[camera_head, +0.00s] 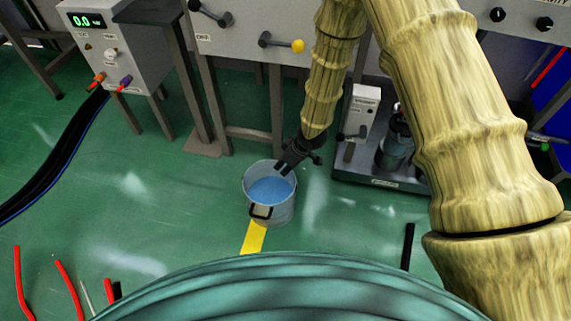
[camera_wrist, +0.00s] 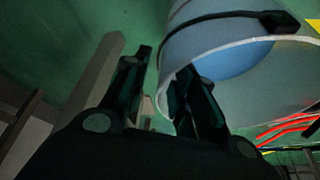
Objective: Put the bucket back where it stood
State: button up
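The grey metal bucket (camera_head: 283,213) holds blue liquid (camera_head: 269,190) and appears upright on the green floor, at the end of a yellow stripe. A dark handle or clip shows on its near side. My gripper (camera_head: 286,165) is at the bucket's far right rim, pointing down at it. In the wrist view, the bucket (camera_wrist: 185,55) fills the upper right. The two dark fingers of my gripper (camera_wrist: 168,85) are apart; the right one overlaps the bucket's opening and the left one is outside the wall. The rim lies between or just beside them; contact is unclear.
A yellow floor stripe (camera_head: 253,238) runs below the bucket. A grey platform with equipment (camera_head: 380,178) stands to its right. Grey cabinet legs (camera_head: 212,110) stand behind. Black cables (camera_head: 70,150) and red rods (camera_head: 68,285) lie at the left. The floor left of the bucket is clear.

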jog(key=p+v, duration=0.6)
jog(key=v, duration=0.6)
jog(key=shift+r, duration=0.15)
jog(key=s+d+f+m+g+h, duration=0.1)
jog(key=s+d+f+m, duration=0.2)
jog(key=s, duration=0.8)
jog(key=s+d+f+m+g+h, duration=0.1)
jog(key=s+d+f+m, duration=0.3)
jog(key=s, duration=0.7)
jog(key=s+d+f+m+h, duration=0.1)
jog(key=s+d+f+m, duration=0.2)
jog(key=s, duration=0.9)
jog(key=d+f, duration=0.1)
jog(key=d, duration=0.2)
jog(key=shift+d+f+g+h, duration=0.25)
jog(key=shift+d+g+h, duration=0.05)
jog(key=shift+g+h, duration=0.1)
jog(key=shift+c, duration=0.4)
